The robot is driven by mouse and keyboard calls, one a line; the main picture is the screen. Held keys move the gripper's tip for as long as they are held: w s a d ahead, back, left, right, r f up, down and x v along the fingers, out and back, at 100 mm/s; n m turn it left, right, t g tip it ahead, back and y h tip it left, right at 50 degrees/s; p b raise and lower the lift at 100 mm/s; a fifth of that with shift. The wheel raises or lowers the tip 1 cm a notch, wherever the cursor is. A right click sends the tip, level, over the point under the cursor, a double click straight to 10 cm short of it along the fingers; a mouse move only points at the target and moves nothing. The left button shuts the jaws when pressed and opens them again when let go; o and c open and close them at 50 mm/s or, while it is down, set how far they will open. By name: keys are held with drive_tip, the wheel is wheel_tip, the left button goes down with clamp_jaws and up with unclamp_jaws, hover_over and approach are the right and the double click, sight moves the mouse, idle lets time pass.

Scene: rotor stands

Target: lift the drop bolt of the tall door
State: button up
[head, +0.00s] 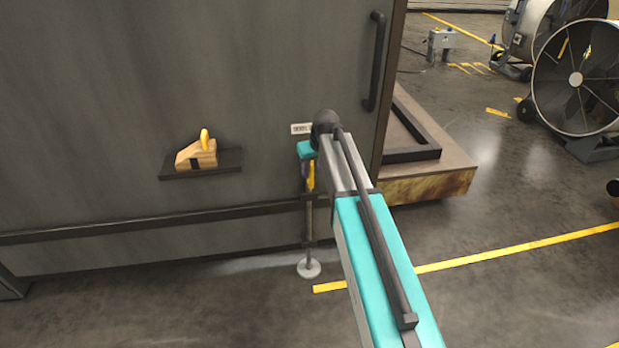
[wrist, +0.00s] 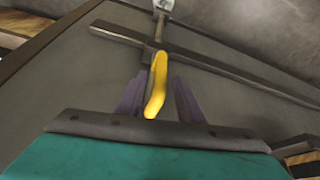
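The tall door (head: 250,70) is a dark grey panel with a long black pull handle (head: 376,62) near its right edge. Its drop bolt (head: 309,222) is a thin upright rod low on the door, reaching down to a pale round floor piece (head: 309,268). The bolt's yellow handle (head: 311,176) is partly hidden by my arm in the head view. In the wrist view the yellow handle (wrist: 157,85) stands between the two purple fingers of my gripper (wrist: 160,98). My gripper is open, with a clear gap on the handle's right side; contact on the left cannot be told.
A small shelf (head: 228,166) on the door holds a wooden block (head: 197,153) with a yellow knob. A dark bar (head: 130,226) crosses the door low down. A low plinth (head: 440,180) stands right of the door. Large fans (head: 577,79) stand farther back; the right floor is mostly clear.

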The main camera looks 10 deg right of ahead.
sight(310, 176)
drive_tip(key=shift+x, duration=2.9)
drive_tip(key=shift+r, duration=0.1)
clamp_jaws()
